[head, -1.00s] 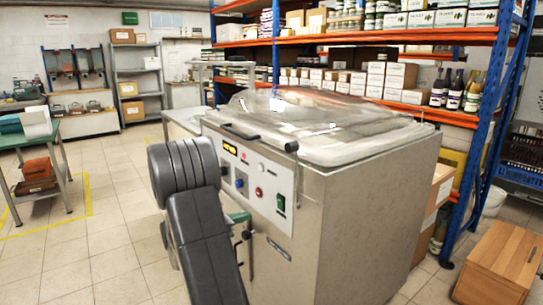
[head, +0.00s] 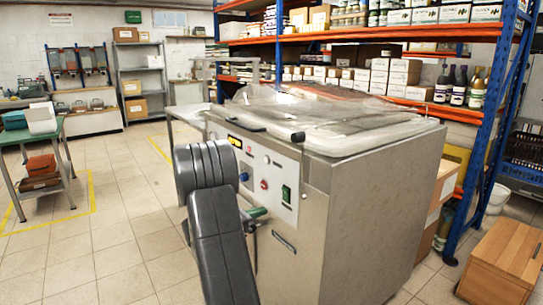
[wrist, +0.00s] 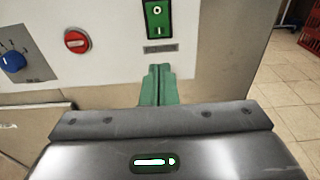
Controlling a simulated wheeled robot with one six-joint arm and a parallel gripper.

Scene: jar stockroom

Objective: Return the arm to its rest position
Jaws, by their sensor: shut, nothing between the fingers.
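My gripper (wrist: 160,72) shows in the wrist view as two green fingers pressed together, with nothing between them. Its tips point at the steel front of a large machine (wrist: 100,75), below the green switch (wrist: 157,20) and to the right of the red knob (wrist: 76,42). I cannot tell whether the tips touch the panel. In the head view the green gripper (head: 256,213) is partly hidden behind my dark grey arm, close to the front of the machine (head: 375,225).
The machine has a clear lid (head: 330,115) and a black-handled bar. An orange-and-blue shelf rack (head: 470,180) with jars and boxes stands behind it. A wooden box (head: 500,260) is at the right. A green table (head: 50,130) is at the left, with open tiled floor between.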

